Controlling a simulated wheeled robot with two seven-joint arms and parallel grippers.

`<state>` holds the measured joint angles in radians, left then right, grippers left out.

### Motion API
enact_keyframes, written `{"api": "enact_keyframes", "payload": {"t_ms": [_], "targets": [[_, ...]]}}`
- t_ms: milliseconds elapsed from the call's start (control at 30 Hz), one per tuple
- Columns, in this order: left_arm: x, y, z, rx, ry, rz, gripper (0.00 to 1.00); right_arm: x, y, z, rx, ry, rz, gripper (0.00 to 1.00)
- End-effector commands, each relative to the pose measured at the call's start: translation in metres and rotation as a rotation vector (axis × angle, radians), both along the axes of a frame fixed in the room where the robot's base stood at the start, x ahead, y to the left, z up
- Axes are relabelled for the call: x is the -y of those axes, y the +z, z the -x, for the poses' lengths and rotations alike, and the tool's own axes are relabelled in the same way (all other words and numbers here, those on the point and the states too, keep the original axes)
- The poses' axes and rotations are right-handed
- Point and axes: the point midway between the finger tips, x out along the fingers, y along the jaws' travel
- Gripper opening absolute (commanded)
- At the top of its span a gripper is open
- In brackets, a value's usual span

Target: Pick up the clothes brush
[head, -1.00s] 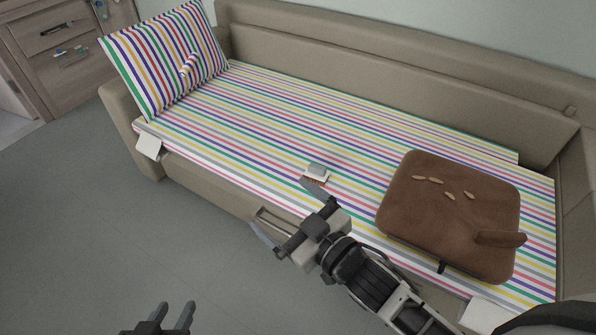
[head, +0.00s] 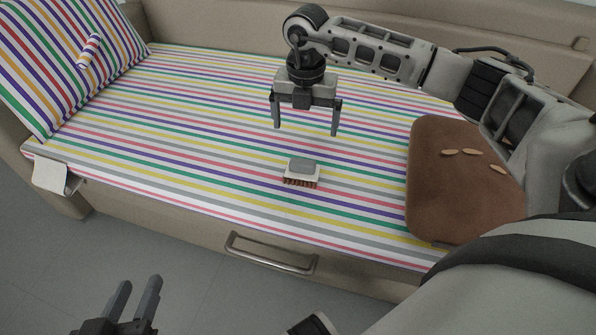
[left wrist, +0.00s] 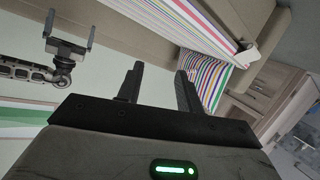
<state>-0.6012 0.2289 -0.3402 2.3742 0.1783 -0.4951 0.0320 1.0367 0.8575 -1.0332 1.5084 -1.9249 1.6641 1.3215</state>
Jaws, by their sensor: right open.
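The clothes brush (head: 302,168) lies on the striped mattress, near its front edge, with a grey top, a white body and brown bristles facing down. My right gripper (head: 306,130) is open and empty, pointing down above the mattress, behind and above the brush and apart from it. It also shows in the left wrist view (left wrist: 68,32). My left gripper (head: 137,285) is open and empty at the lower left, low over the floor in front of the couch. Its two fingers also show in the left wrist view (left wrist: 160,85).
A brown cushion (head: 440,190) with several small tan pieces lies on the mattress (head: 200,130) right of the brush. A striped pillow (head: 70,60) leans at the left end. The couch front has a metal handle (head: 270,254). The mattress around the brush is clear.

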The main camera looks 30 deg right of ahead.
Motion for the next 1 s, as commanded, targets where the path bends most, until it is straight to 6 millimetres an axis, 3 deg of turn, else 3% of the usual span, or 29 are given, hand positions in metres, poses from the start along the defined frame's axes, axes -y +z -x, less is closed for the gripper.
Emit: {"api": "enact_keyframes", "payload": {"t_ms": [100,300,667,800,1000], "targets": [[0.002,0.000,-0.001,0.016,0.000,0.034,0.36,-0.001,-0.032,0.001,-0.004,0.004,-0.004,0.98],[0.006,0.004,-0.003,0.028,-0.002,0.103,0.36,-0.003,-0.071,0.001,-0.002,0.005,-0.006,0.98],[0.009,0.004,-0.003,0.029,-0.005,0.151,0.36,-0.004,-0.097,0.002,-0.001,0.007,-0.006,0.98],[0.011,0.000,-0.002,0.027,-0.008,0.191,0.36,-0.008,-0.118,0.006,-0.003,0.009,-0.007,0.98],[0.014,0.011,-0.004,0.045,-0.012,0.261,0.36,-0.009,-0.140,0.006,0.000,0.007,-0.008,0.98]]}}
